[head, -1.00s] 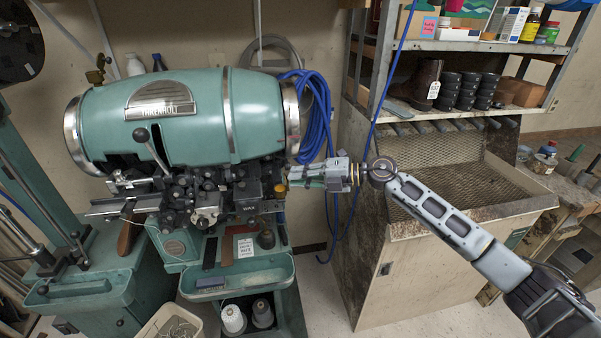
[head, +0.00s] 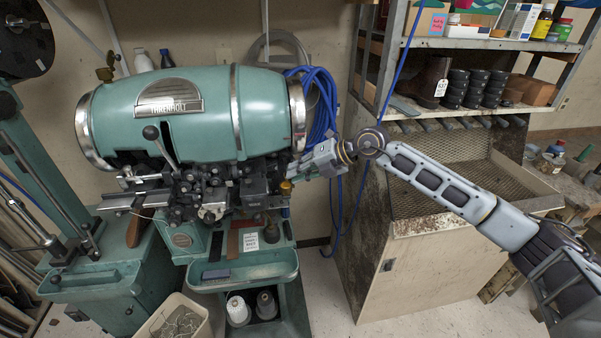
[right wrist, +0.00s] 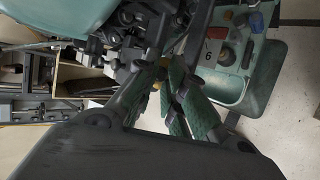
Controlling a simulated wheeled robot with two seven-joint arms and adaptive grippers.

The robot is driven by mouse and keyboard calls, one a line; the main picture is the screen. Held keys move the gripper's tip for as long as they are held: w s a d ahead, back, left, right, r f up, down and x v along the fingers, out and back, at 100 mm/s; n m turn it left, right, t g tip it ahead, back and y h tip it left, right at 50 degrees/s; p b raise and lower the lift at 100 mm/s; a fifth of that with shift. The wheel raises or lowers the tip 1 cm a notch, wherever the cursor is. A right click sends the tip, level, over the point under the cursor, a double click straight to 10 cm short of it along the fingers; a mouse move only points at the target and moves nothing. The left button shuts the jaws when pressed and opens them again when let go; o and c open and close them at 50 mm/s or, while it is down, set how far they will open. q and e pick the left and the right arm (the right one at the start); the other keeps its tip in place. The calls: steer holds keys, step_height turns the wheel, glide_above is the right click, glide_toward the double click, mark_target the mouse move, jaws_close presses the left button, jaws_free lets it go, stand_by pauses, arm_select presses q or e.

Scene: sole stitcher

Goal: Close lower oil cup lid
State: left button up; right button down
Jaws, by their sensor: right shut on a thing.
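The lower oil cup (head: 286,186) is a small brass-yellow part low on the right end of the green stitching machine (head: 205,110). A small yellow part of it also shows at the fingertips in the right wrist view (right wrist: 164,62). My right gripper (head: 294,171) reaches in from the right, its fingertips at the oil cup, just under the drum's right end. In the right wrist view the green-padded fingers (right wrist: 172,78) converge on the small part and are shut on it. The lid's angle is too small and covered to tell. My left gripper is out of view.
Dark mechanism parts (head: 215,190) crowd left of my right gripper. A green tray (head: 245,270) lies below it. Blue hose (head: 322,105) hangs close behind. A shelf unit with a mesh bench (head: 440,175) stands to the right. Open floor shows between machine and bench.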

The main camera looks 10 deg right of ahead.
mark_target(285, 175)
steer(key=shift+a+r+n+h, duration=0.15)
steer(key=shift+a+h, duration=0.15)
steer(key=shift+h, duration=0.35)
steer(key=shift+a+r+n+h, duration=0.15)
steer(key=shift+a+h, duration=0.15)
steer(key=shift+h, duration=0.35)
steer(key=shift+w+a+f+n+h+b, duration=0.15)
steer(key=shift+a+h+b, duration=0.2)
steer(key=shift+h, duration=0.25)
steer(key=shift+s+a+n+h+b, duration=0.15)
steer(key=shift+a+h+b, duration=0.15)
steer(key=shift+h, duration=0.3)
steer(key=h, duration=0.1)
steer(key=a+h+b, duration=0.1)
steer(key=shift+w+f+n+h, duration=0.1)
steer(key=shift+f+n+h, duration=0.1)
steer(key=shift+n+h, duration=0.1)
steer(key=shift+a+f+g+h+b, duration=0.15)
steer(key=shift+a+h+b, duration=0.05)
steer(key=shift+h+b, duration=0.35)
steer(key=shift+a+f+g+h+b, duration=0.1)
steer(key=shift+a+g+h+b, duration=0.1)
steer(key=shift+h+b, duration=0.3)
steer(key=c, duration=1.4)
jaws_free()
steer(key=shift+f, duration=0.1)
